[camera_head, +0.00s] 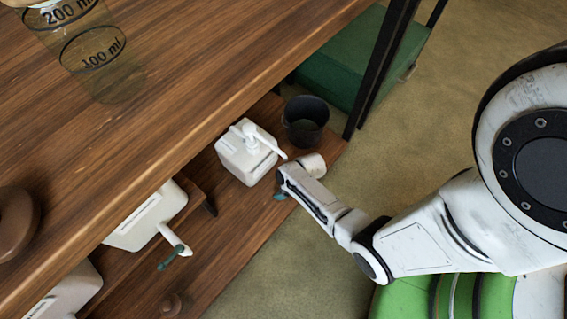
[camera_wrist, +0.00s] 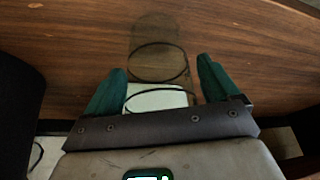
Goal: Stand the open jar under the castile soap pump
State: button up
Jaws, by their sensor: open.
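In the wrist view my gripper (camera_wrist: 162,66) is open, with one teal finger on each side of a clear jar (camera_wrist: 158,62) with dark rings. I see no clear contact on it. In the head view my gripper (camera_head: 280,195) is low at the lower shelf's front edge, and the jar cannot be made out there. A white pump container (camera_head: 240,163) stands just left of it, its spout pointing towards my gripper. Two more white containers (camera_head: 145,217) stand further left, the middle one with a green-tipped spout. Their labels are unreadable, so I cannot tell which is castile soap.
The upper wooden shelf (camera_head: 190,100) overhangs the lower one (camera_head: 225,225). A dark bucket (camera_head: 305,118) is behind my gripper, near a black post (camera_head: 385,60) and green box (camera_head: 335,62).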

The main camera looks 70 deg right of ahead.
jog(key=p+v, duration=0.7)
jog(key=v, duration=0.5)
dwell(0.3)
